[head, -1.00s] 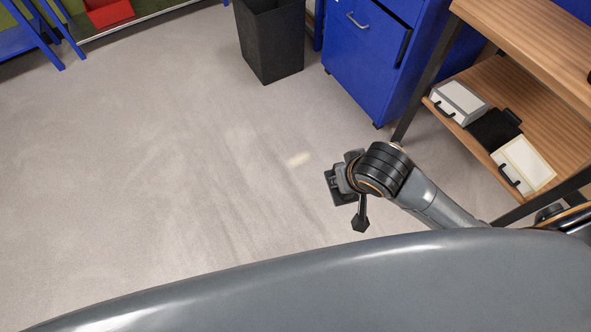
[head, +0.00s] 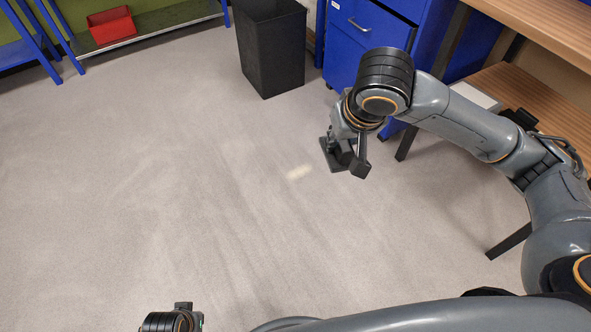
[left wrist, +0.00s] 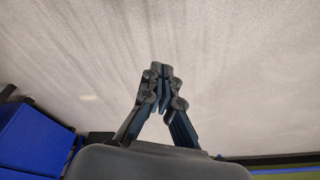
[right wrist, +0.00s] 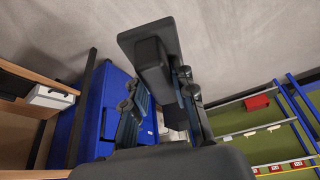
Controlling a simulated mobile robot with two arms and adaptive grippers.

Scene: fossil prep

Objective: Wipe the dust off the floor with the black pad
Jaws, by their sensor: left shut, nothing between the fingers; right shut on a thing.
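The dust is a small pale patch (head: 299,172) on the grey floor (head: 190,200), left of my right gripper in the head view. A pale spot (left wrist: 87,97) also shows in the left wrist view. My right gripper (head: 345,148) is shut on the black pad (head: 328,156), which also shows in the right wrist view (right wrist: 128,40) as a flat plate with a block-like grip. The pad is apart from the patch in the head view; whether it touches the floor I cannot tell. My left gripper (left wrist: 162,75) is shut and empty, at the bottom of the head view (head: 183,308).
A black bin (head: 272,50) and a blue cabinet (head: 345,45) stand beyond the patch. A wooden shelf unit (head: 530,85) is at right, behind my right arm. A red box (head: 111,26) sits on a low shelf at upper left. The floor at left is clear.

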